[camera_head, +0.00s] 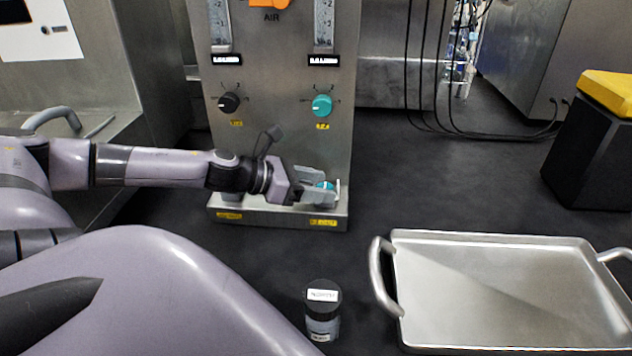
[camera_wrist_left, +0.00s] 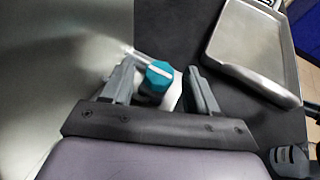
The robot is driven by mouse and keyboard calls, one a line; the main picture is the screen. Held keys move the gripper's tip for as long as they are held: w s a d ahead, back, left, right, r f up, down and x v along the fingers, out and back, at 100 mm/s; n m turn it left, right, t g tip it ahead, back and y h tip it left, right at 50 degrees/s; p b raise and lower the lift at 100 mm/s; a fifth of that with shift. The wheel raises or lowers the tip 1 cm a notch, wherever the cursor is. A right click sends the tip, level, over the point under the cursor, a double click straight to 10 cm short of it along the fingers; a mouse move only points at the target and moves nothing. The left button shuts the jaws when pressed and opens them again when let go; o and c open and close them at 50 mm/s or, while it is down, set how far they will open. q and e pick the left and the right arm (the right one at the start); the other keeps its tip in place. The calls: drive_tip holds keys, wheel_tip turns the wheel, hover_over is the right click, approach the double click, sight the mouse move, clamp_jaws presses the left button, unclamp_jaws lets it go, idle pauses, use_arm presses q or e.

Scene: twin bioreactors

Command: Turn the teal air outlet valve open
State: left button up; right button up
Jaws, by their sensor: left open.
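The teal air outlet valve (camera_head: 325,185) sits low on the right side of the metal panel (camera_head: 285,60), partly hidden by my left gripper. In the left wrist view the valve (camera_wrist_left: 158,74) is a teal knob with a pale bar across its face, on a whitish fitting. My left gripper (camera_head: 325,192) reaches in from the left; its fingers are open, one on each side of the knob. In the left wrist view the gripper (camera_wrist_left: 160,78) shows gaps beside the knob, though contact is hard to judge. My right gripper is out of view.
Above, the panel carries a black knob (camera_head: 229,104) and another teal knob (camera_head: 322,105). A metal tray (camera_head: 490,236) with handles lies at the right. A small dark-lidded jar (camera_head: 322,312) stands in front. Dark surface lies clear between panel and tray.

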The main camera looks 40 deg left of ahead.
use_arm(q)
drive_tip(key=c, duration=1)
drive_tip(key=shift+c, duration=0.2)
